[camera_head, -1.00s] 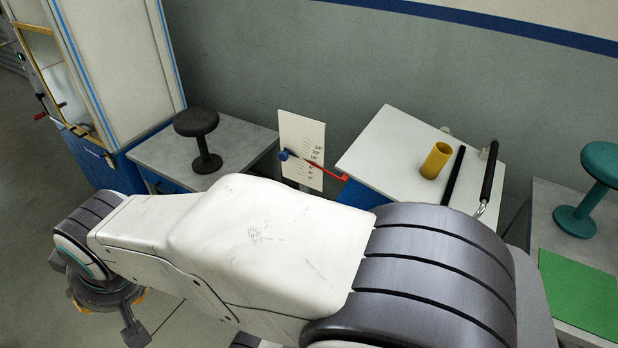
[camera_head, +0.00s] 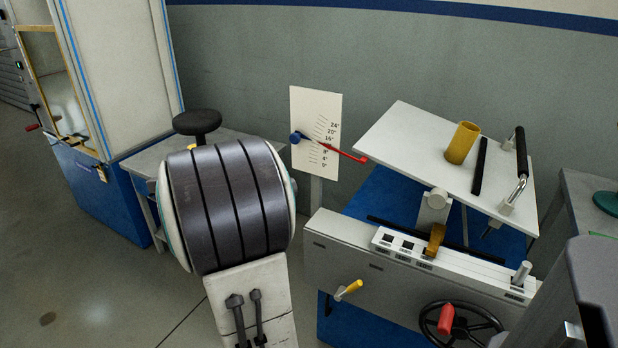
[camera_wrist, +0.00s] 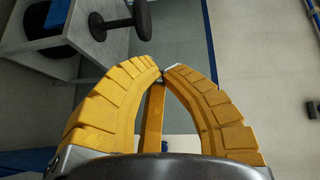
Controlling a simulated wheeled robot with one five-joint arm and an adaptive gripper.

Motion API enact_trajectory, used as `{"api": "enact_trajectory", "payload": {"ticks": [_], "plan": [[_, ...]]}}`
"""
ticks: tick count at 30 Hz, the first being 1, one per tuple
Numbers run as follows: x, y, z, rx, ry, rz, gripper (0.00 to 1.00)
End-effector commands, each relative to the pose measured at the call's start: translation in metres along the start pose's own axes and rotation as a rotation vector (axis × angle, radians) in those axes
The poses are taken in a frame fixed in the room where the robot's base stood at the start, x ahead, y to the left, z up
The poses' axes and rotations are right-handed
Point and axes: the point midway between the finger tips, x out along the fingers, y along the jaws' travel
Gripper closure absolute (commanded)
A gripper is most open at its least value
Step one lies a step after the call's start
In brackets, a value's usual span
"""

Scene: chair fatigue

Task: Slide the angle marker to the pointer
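A white scale board (camera_head: 302,101) with degree marks stands against the wall in the head view. A blue knob (camera_head: 296,137), which looks like the angle marker, sits at the board's left edge. A red pointer (camera_head: 343,152) reaches from the tilted white platform across the board's right part; its tip lies near the middle marks. I cannot tell the exact reading. In the wrist view my gripper (camera_wrist: 162,71) has its yellow fingers brought together at the tips, with nothing seen held. My arm hides most of the gripper in the head view.
The tilted white platform (camera_head: 396,133) carries a yellow cylinder (camera_head: 462,143) and a black bar. Below is a bench with a yellow-handled crank (camera_head: 348,290) and a handwheel (camera_head: 461,326).

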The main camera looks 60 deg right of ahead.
Motion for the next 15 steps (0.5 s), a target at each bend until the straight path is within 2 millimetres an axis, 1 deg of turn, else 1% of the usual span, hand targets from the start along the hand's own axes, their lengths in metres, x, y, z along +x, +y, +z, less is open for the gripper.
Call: {"api": "enact_trajectory", "payload": {"ticks": [1, 3, 5, 6, 9, 12, 15], "plan": [[0.012, 0.029, -0.018, 0.072, 0.045, -0.044, 1.0], [0.023, 0.044, -0.045, 0.178, 0.097, -0.126, 1.0], [0.029, 0.057, -0.067, 0.265, 0.133, -0.202, 1.0], [0.032, 0.066, -0.082, 0.32, 0.154, -0.254, 1.0], [0.034, 0.089, -0.118, 0.447, 0.191, -0.385, 1.0], [0.029, 0.11, -0.15, 0.552, 0.208, -0.511, 1.0], [0.022, 0.129, -0.176, 0.633, 0.209, -0.623, 1.0]]}}
